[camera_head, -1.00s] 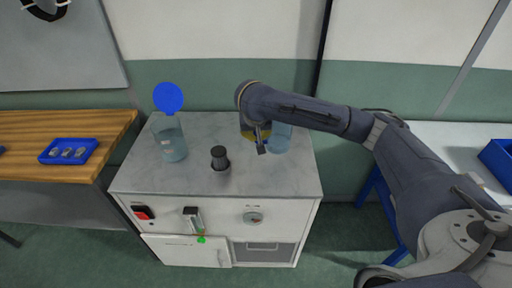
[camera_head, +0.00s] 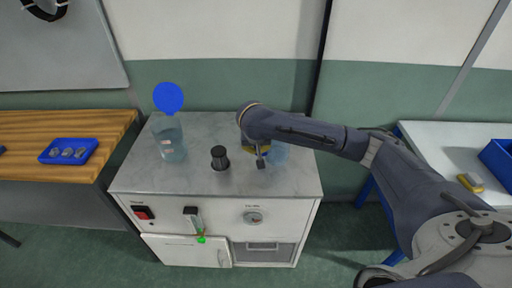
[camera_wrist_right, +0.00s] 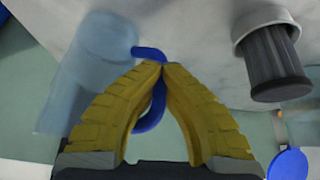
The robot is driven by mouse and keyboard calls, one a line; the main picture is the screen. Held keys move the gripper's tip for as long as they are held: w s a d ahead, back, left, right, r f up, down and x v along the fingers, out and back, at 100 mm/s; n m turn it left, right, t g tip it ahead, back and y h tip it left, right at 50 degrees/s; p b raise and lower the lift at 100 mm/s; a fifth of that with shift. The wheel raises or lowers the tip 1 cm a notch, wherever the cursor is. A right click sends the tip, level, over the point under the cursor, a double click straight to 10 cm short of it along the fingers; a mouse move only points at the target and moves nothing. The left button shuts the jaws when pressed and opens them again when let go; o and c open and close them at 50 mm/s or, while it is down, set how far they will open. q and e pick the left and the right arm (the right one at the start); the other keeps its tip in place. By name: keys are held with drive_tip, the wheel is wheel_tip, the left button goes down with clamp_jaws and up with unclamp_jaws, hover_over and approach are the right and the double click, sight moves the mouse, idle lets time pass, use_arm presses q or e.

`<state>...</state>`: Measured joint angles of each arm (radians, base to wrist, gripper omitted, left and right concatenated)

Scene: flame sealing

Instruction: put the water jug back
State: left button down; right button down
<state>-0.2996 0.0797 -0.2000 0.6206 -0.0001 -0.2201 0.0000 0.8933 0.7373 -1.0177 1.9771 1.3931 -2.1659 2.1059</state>
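The water jug (camera_head: 279,154) is translucent pale blue and sits over the right part of the cabinet top, partly hidden by my right arm. In the right wrist view the jug (camera_wrist_right: 92,65) is at upper left, with its blue curved handle (camera_wrist_right: 151,117) passing between my fingers. My right gripper (camera_wrist_right: 157,66) has yellow fingers closed together at the tips on the handle. In the head view the right gripper (camera_head: 259,154) is mostly hidden by its wrist. I cannot tell whether the jug's base touches the top. My left gripper is out of view.
On the cabinet top (camera_head: 210,128) stand a translucent blue container (camera_head: 169,143) with a raised blue round lid (camera_head: 168,97) and a dark cylinder (camera_head: 219,158) in a light socket. A wooden table (camera_head: 75,125) with a blue tray (camera_head: 68,151) is left; a white table (camera_head: 450,145) is right.

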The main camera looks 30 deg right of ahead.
drive_tip(key=c, duration=2.1)
unclamp_jaws()
drive_tip(key=shift+f, duration=0.15)
drive_tip(key=shift+c, duration=0.2)
drive_tip(key=o, duration=0.5)
drive_tip(key=shift+o, duration=0.2)
drive_tip(key=shift+s+r, duration=0.15)
drive_tip(key=shift+r, duration=0.45)
drive_tip(key=v, duration=1.1)
drive_tip(key=shift+s+a, duration=0.1)
drive_tip(key=shift+a, duration=0.05)
